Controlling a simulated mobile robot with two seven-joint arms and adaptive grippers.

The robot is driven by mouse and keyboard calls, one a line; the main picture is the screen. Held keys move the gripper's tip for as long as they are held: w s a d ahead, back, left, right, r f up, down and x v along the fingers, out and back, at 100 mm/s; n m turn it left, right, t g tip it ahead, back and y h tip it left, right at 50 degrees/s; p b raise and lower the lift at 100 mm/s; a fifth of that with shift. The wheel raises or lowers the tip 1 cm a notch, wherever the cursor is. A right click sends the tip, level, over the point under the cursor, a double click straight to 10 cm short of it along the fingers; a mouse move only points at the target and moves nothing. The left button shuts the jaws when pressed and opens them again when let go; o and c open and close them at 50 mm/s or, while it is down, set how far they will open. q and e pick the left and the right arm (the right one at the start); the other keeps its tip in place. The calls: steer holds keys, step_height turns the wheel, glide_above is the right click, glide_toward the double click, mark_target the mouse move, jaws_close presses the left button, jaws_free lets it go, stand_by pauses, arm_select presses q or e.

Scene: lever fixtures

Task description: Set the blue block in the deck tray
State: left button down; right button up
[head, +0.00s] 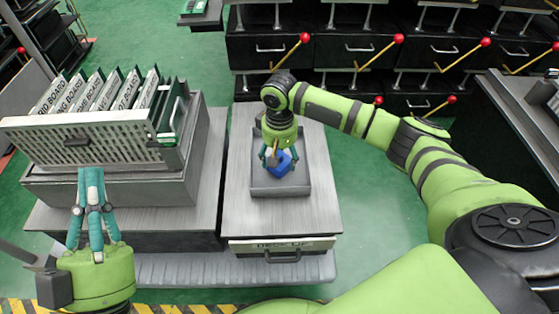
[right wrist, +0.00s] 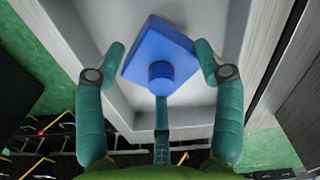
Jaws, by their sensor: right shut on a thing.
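The blue block (head: 281,167) is in the fingers of my right gripper (head: 277,158), over the grey deck tray (head: 299,189) in the head view. In the right wrist view the block (right wrist: 158,45) shows a flat square plate with a round knob toward the palm, and fingers on either side. The pale tray floor (right wrist: 200,100) lies behind it. Whether the block touches the floor cannot be told. My left gripper (head: 91,172) is at the lower left, its fingers drawn close together with nothing between them.
A rack of labelled boards (head: 95,110) stands on a bench to the left. The tray's deck (head: 275,215) has a labelled drawer front (head: 284,248). Dark cabinets with red-knobbed levers (head: 368,55) line the back. Green floor shows between them.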

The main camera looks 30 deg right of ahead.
steer(key=shift+f, duration=0.65)
arm_select(q)
steer(key=s+r+m+t+h, duration=0.1)
steer(key=s+r+h, duration=0.1)
steer(key=s+r, duration=0.1)
steer(key=shift+s+t+h, duration=0.15)
steer(key=shift+t+h, duration=0.15)
steer(key=shift+h, duration=0.1)
arm_select(e)
steer(key=shift+f, duration=0.1)
steer(key=o, duration=1.5)
steer(key=shift+o, duration=1)
arm_select(q)
steer(key=shift+w+f+y, duration=0.25)
steer(key=shift+w+y, duration=0.15)
